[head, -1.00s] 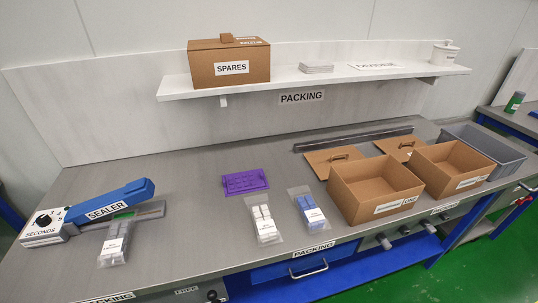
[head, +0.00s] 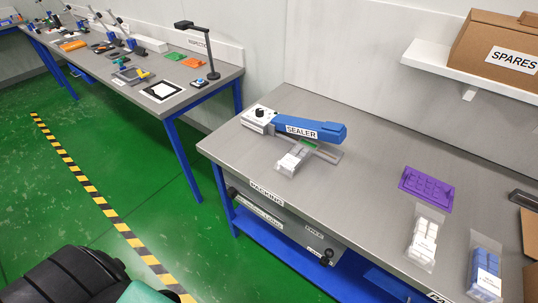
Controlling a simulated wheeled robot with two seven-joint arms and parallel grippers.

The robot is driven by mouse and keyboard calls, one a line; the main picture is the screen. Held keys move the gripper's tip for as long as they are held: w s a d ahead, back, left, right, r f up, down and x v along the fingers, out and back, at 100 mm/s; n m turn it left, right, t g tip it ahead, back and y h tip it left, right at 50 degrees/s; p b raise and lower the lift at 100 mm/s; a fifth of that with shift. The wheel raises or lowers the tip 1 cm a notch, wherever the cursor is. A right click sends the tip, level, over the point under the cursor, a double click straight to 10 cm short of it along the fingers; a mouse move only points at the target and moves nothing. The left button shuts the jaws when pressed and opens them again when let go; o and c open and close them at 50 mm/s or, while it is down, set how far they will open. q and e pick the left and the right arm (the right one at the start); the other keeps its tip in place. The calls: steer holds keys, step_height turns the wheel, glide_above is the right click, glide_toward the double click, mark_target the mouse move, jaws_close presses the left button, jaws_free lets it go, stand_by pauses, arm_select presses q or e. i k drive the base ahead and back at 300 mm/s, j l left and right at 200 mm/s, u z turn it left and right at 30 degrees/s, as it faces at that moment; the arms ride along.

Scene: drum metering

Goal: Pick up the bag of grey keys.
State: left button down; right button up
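A clear bag with grey-looking keys and a white label (head: 292,160) lies at the front of the blue sealer (head: 310,129), at the table's left end. A second clear bag with pale, whitish keys (head: 425,237) lies further right on the table. A third bag, of blue keys (head: 485,267), lies right of that. The labels are too small to read, so I cannot be sure which bag is named grey. Neither of my grippers is in view.
A purple tray (head: 427,189) lies behind the pale bag. The packing table (head: 350,190) is clear between sealer and tray. A brown SPARES box (head: 500,55) sits on the shelf. An inspection bench (head: 200,90) stands left, with green floor between.

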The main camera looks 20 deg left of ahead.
mark_target(295, 158)
steer(key=k+l+z, duration=0.2)
steer(key=k+l, duration=0.15)
steer(key=l, duration=0.25)
steer(key=k+l+z, duration=0.2)
steer(key=k+l, duration=0.15)
steer(key=l, duration=0.3)
steer(key=k+l+z, duration=0.1)
steer(key=l, duration=0.2)
steer(key=z, duration=0.95)
